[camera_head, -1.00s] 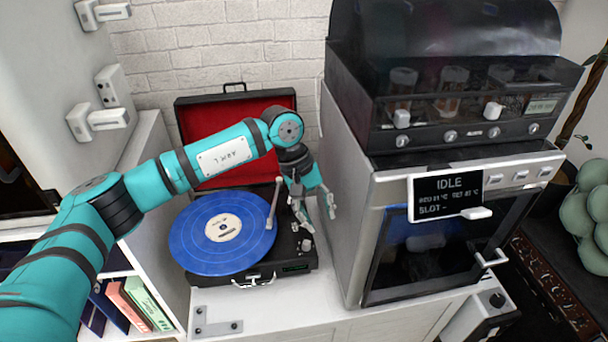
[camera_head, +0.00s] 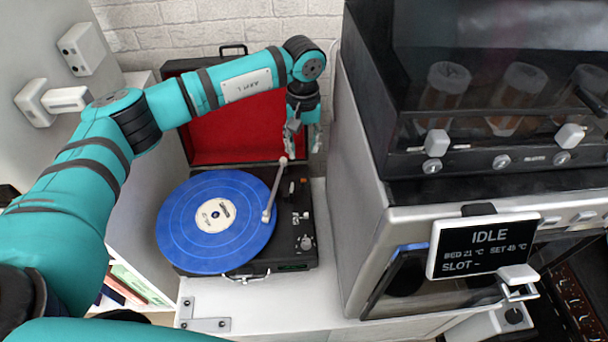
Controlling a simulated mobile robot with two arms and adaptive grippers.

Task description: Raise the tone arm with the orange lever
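The turntable (camera_head: 290,262) is a black suitcase player with its red-lined lid (camera_head: 235,130) open. A blue record (camera_head: 180,228) lies on it. The pale tone arm (camera_head: 274,192) runs from its pivot at the back right to over the record; I cannot tell whether its head touches the record. My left gripper (camera_head: 303,148) points down above the deck's back right corner, behind the lever. Its fingers are apart, with nothing seen between them. My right gripper is out of view.
A grey machine (camera_head: 355,210) with an IDLE screen (camera_head: 487,246) stands close on the right of the turntable. A brick wall (camera_head: 180,40) is behind. The white cabinet top (camera_head: 280,310) is clear in front.

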